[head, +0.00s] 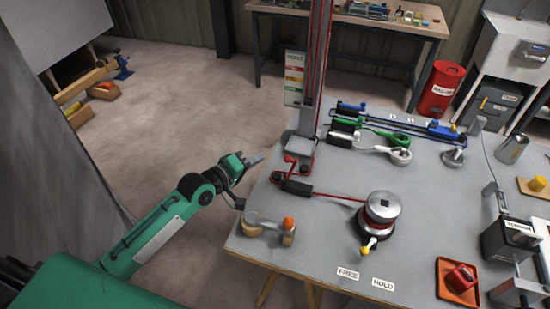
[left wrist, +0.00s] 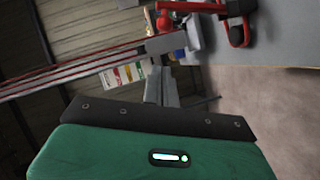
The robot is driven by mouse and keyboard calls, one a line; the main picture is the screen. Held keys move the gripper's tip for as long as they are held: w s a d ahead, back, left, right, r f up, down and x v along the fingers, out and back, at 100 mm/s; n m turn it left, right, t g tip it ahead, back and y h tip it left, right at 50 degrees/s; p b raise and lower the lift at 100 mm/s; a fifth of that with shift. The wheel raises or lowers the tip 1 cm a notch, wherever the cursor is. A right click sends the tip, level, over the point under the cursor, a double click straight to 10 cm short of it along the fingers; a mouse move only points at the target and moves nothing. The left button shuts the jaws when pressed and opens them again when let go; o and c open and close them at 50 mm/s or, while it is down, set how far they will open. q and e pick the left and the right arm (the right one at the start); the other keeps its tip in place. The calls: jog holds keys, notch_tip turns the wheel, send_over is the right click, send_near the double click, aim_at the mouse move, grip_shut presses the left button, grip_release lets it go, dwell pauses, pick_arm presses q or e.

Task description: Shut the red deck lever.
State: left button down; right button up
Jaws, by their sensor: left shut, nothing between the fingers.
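A red lever with a black end (head: 297,187) is on the left part of the grey deck table. Its red part runs up toward the grey mast foot (head: 300,146). Red and dark fittings (left wrist: 236,30) also show at the top of the left wrist view. I cannot tell the lever's exact angle. My left gripper (head: 256,160) is shut and empty, left of the red lever and apart from it, just off the table's left edge. Its fingers (left wrist: 161,88) show in the left wrist view. My right gripper is not in view.
Blue, green and white levers (head: 401,155) lie behind and to the right. A winch (head: 382,207) with a red line stands mid-table. A wooden holder (head: 268,227) sits at the near left edge. Red lines rise along the mast.

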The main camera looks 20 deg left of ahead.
pick_arm(q)
jog(key=w+d+f+p, duration=0.1)
jog(key=w+d+f, duration=0.1)
jog(key=w+d, duration=0.1)
jog(key=shift+w+d+p, duration=0.25)
jog(key=shift+d+p, duration=0.1)
jog(key=shift+d, duration=0.5)
jog(key=shift+f, duration=0.1)
